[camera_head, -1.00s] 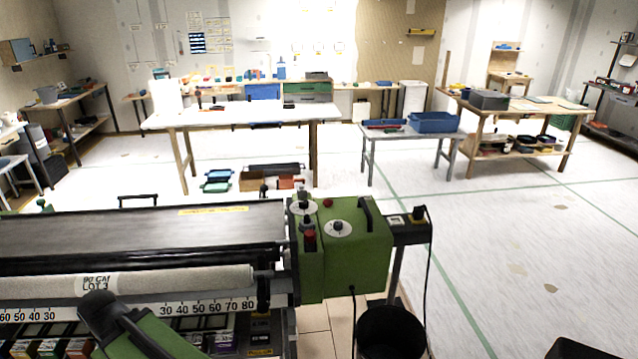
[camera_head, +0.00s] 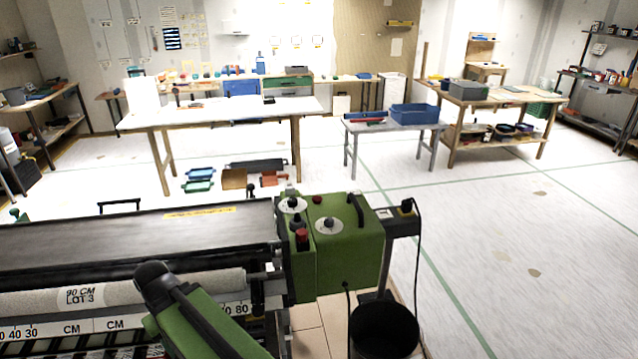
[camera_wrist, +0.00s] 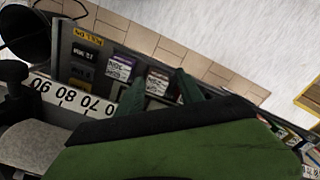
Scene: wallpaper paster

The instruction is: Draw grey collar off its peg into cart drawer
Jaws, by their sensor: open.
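I cannot make out a grey collar or its peg in either view. I cannot single out a cart drawer either. My gripper (camera_wrist: 158,82) shows in the wrist view as two dark green fingers, spread apart with nothing between them. Beyond them lie small labelled boxes in a row on the pasting machine. In the head view my green and black arm crosses the machine's front at the lower left, and the gripper itself is out of sight.
The pasting machine (camera_head: 130,228) fills the lower left, with a paper roll (camera_head: 120,291) and a number scale. Its green end housing (camera_head: 340,250) stands at centre. A black bin (camera_head: 385,330) is right of it. A white-topped table (camera_head: 220,112) stands behind. The right floor is mostly clear.

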